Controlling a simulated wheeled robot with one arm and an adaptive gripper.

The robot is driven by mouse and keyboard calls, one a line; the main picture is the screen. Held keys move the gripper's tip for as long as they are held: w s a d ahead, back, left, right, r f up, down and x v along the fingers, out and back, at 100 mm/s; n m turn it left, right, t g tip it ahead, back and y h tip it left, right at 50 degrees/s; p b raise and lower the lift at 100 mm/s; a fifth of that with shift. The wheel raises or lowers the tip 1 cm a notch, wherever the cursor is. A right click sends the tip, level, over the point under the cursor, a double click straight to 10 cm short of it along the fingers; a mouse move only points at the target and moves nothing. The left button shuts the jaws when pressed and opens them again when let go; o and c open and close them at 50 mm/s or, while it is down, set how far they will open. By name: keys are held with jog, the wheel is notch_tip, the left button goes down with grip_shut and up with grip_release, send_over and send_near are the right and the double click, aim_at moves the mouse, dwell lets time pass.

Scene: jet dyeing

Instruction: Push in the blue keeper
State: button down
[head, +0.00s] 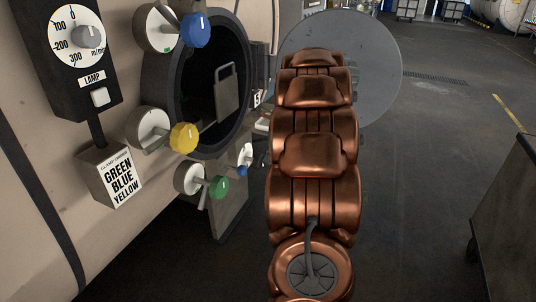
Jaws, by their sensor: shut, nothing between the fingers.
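A large blue knob (196,29) sits on a lever at a white round disc (156,27), at the upper rim of the round dark opening (212,95). A smaller blue piece (242,171) shows by a small white disc (245,155) at the lower right of the opening. I cannot tell for sure which is the keeper. A yellow knob (184,137) and a green knob (218,187) sit on similar levers at the left and lower rim. My copper arm stands right of the opening; my gripper is not clearly visible, and the arm may hide it.
A round grey door (378,65) stands open behind my arm. A sign (118,178) reads clamp order green, blue, yellow. A dial panel (84,98) with a lamp switch hangs upper left. A grey cabinet (508,210) stands at the right. Floor between arm and cabinet is clear.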

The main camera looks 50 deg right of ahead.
aim_at(238, 169)
jog(key=w+a+f+p, duration=0.1)
jog(key=w+a+f, duration=0.1)
jog(key=w+f, duration=0.4)
jog(key=shift+w+f+p, duration=0.15)
jog(key=shift+f+p, duration=0.15)
jog(key=shift+f, duration=0.05)
